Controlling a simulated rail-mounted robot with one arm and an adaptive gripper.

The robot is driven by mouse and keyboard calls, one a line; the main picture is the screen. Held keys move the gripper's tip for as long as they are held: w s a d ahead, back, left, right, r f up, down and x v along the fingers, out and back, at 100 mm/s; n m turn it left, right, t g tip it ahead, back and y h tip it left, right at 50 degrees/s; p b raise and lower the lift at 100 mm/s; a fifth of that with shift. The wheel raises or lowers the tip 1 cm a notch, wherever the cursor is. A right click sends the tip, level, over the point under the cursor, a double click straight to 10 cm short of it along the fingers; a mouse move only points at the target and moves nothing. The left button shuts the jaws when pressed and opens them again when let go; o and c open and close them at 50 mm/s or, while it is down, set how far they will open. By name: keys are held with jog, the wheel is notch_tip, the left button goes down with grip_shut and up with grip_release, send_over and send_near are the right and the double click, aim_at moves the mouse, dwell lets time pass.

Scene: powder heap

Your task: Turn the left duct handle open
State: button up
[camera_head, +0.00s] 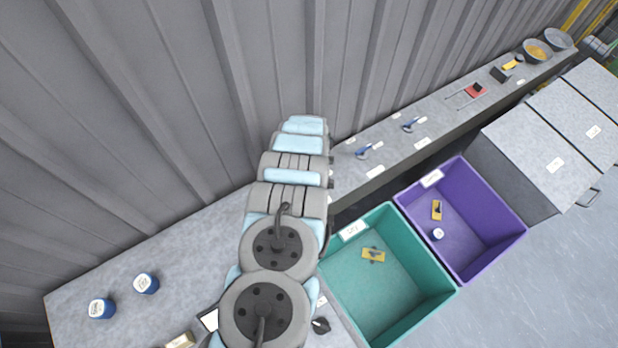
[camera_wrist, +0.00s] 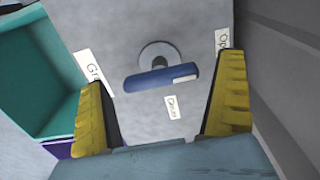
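In the wrist view a blue duct handle (camera_wrist: 150,80) with a pale patch near its right end sits on a round grey pivot (camera_wrist: 157,56) on a grey panel. It lies nearly crosswise in the picture. My gripper (camera_wrist: 165,105) is open, with a yellow finger on each side, and no contact with the handle shows. A label (camera_wrist: 222,40) beginning "Op" is at the right, another (camera_wrist: 95,70) beginning "Gr" at the left, and a small one (camera_wrist: 171,107) below the handle. In the head view my arm hides my gripper. Two blue handles (camera_head: 366,152) (camera_head: 410,124) show on the shelf.
A teal bin (camera_head: 438,298) and a purple bin (camera_head: 508,238), with small items inside, stand beside the shelf. A corrugated wall (camera_head: 130,90) runs behind it. Two blue-and-white jars (camera_head: 146,283) (camera_head: 102,308) stand on the left counter. A red item (camera_head: 475,90) and bowls (camera_head: 537,52) are farther right.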

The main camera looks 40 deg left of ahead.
jog(key=shift+r, duration=0.1)
jog(key=shift+r, duration=2.15)
notch_tip(320, 180, up, 7)
jog(key=shift+r, duration=0.2)
